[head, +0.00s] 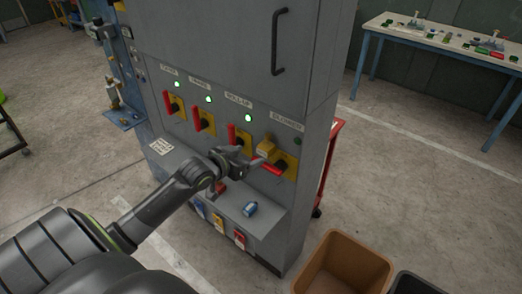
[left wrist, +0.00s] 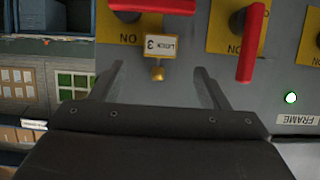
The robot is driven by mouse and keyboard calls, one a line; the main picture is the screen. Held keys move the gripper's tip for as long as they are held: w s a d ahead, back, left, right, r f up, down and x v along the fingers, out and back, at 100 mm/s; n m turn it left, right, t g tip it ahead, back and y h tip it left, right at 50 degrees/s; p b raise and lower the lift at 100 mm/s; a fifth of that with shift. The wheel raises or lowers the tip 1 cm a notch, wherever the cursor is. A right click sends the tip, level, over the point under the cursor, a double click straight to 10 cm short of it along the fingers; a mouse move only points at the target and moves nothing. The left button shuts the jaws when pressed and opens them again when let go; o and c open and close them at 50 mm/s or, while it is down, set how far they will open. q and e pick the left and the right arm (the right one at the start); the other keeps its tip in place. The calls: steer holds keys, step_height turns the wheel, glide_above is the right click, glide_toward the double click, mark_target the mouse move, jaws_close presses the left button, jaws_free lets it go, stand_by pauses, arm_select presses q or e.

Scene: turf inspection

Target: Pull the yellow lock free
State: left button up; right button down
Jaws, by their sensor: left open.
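The yellow lock (head: 266,147) hangs at the rightmost switch of the grey cabinet, by a red handle (head: 267,167) that lies nearly level on a yellow plate. In the left wrist view the lock (left wrist: 157,73) is a small yellow piece below a yellow-edged printed tag (left wrist: 160,46). My left gripper (head: 262,160) is open in front of this switch. In the left wrist view its two fingers (left wrist: 160,78) stand apart on either side of the lock, not visibly touching it. My right gripper is not in view.
Three other switches with upright red handles (head: 202,120) and lit green lamps stand to the left. A ledge below holds a blue-grey item (head: 250,209) and a red one. Coloured tags hang under it. A brown bin (head: 345,264) stands at front right, a red cart (head: 331,150) beside the cabinet.

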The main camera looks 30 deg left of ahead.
mark_target(262, 151)
arm_select(q)
steer(key=x, duration=0.8)
steer(key=shift+p, duration=0.35)
steer(key=c, duration=1.1)
